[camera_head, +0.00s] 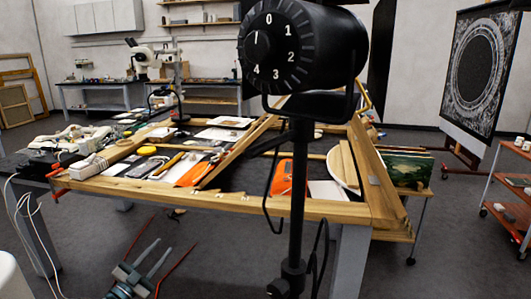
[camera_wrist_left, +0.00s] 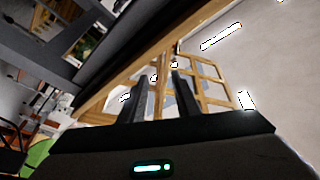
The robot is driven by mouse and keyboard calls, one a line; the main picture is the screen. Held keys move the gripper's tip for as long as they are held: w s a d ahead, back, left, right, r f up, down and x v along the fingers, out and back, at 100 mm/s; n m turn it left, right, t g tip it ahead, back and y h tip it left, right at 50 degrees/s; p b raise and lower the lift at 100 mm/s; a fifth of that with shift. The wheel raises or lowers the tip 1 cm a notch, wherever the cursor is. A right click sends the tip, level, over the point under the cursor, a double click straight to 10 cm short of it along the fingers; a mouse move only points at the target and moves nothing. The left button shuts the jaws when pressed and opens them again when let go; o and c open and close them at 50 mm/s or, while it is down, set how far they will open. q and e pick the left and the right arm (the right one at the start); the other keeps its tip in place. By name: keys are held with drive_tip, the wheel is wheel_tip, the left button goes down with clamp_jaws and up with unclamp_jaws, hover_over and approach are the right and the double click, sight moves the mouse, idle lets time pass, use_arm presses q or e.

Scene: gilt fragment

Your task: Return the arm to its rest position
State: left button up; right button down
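My left gripper (camera_head: 164,246) is low in the head view, in front of the long wooden-edged table (camera_head: 215,201) and over the grey floor. Its two fingers stand apart with nothing between them. In the left wrist view the fingers of my left gripper (camera_wrist_left: 159,78) also show apart and empty, with the room tilted behind them. My right gripper is in neither view.
A black dial lamp (camera_head: 290,45) on a stand blocks the middle of the head view. Tools and an orange item (camera_head: 284,177) lie on the table. A red-framed cart (camera_head: 510,205) stands at right. Open floor lies below the left gripper.

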use_arm(q)
drive_tip(key=w+a+f+n+g+y, duration=0.1)
drive_tip(key=w+a+f+n+y, duration=0.1)
drive_tip(key=a+f+n+y, duration=0.3)
drive_tip(key=w+a+f+n+y, duration=0.1)
drive_tip(key=a+f+n+y, duration=0.15)
drive_tip(key=a+y, duration=0.4)
drive_tip(key=s+a+f+n+g+y, duration=0.25)
drive_tip(key=a+f+n+g, duration=0.2)
drive_tip(key=f, duration=0.45)
drive_tip(key=s+d+f+m+g+h, duration=0.1)
drive_tip(key=s+d+f+g+h, duration=0.1)
drive_tip(key=s+d+f, duration=0.9)
drive_tip(key=s+d+f+m+g+h, duration=0.1)
drive_tip(key=s+d+f+g+h, duration=0.1)
drive_tip(key=s+d+f, duration=0.85)
drive_tip(key=s+d+f+g, duration=0.1)
drive_tip(key=s+d+f, duration=0.2)
drive_tip(key=s, duration=0.8)
drive_tip(key=s+d+f+g+h, duration=0.1)
drive_tip(key=s+d+f, duration=0.3)
drive_tip(key=s, duration=0.7)
drive_tip(key=s+d+f+g+h, duration=0.1)
drive_tip(key=s+d+f, duration=0.3)
drive_tip(key=s, duration=0.7)
drive_tip(key=shift+d+f, duration=0.15)
drive_tip(key=shift+f, duration=0.4)
drive_tip(key=shift+s, duration=0.1)
